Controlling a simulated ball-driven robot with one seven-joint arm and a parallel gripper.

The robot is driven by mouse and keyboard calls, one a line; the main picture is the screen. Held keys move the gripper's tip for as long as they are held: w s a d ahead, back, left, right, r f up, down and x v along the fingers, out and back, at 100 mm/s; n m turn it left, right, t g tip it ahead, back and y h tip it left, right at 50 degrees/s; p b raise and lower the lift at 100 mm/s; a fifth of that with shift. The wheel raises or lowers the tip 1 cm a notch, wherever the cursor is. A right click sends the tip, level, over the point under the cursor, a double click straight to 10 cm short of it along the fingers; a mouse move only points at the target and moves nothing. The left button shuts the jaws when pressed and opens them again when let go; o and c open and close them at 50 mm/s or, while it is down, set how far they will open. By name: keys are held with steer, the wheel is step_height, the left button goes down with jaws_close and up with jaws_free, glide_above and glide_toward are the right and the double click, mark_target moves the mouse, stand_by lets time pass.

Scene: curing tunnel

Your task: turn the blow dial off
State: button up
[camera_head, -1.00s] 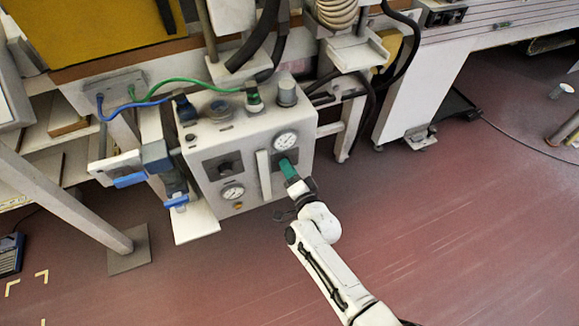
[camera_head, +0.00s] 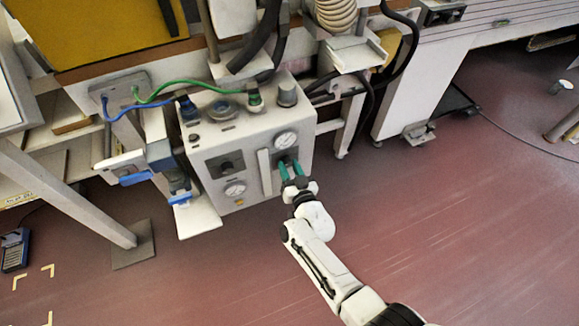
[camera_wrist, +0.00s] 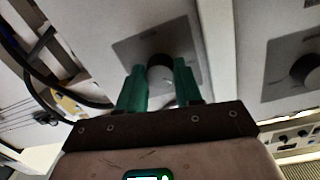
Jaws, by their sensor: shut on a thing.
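The pale control box (camera_head: 213,196) stands below the machine, with dials and gauges on its front. My gripper (camera_head: 291,166) has green fingers and reaches the front's right-hand dial, below the upper gauge (camera_head: 286,140). In the wrist view the fingers are on either side of this dark round dial (camera_wrist: 160,74), which sits on a grey square plate. The gripper is shut on it. A second dark dial (camera_head: 227,166) is on the box's left half, above the lower gauge (camera_head: 235,190). It shows at the right in the wrist view (camera_wrist: 307,69). No label is readable.
A pale vertical bar (camera_head: 264,172) stands between the dials. Blue (camera_head: 152,104) and green (camera_head: 185,80) hoses run to the box top. A valve with a blue handle (camera_head: 136,178) is at the left. Open red floor (camera_head: 440,230) lies to the right.

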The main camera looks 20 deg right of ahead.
steer(key=n, duration=0.3)
steer(key=shift+f+n, duration=0.15)
steer(key=shift+n, duration=1.65)
steer(key=o, duration=1)
steer(key=shift+o, duration=0.2)
steer(key=s+p, duration=0.4)
steer(key=s, duration=0.6)
steer(key=shift+s+a+p, duration=0.25)
steer(key=shift+s+p, duration=0.1)
steer(key=shift+s, duration=0.05)
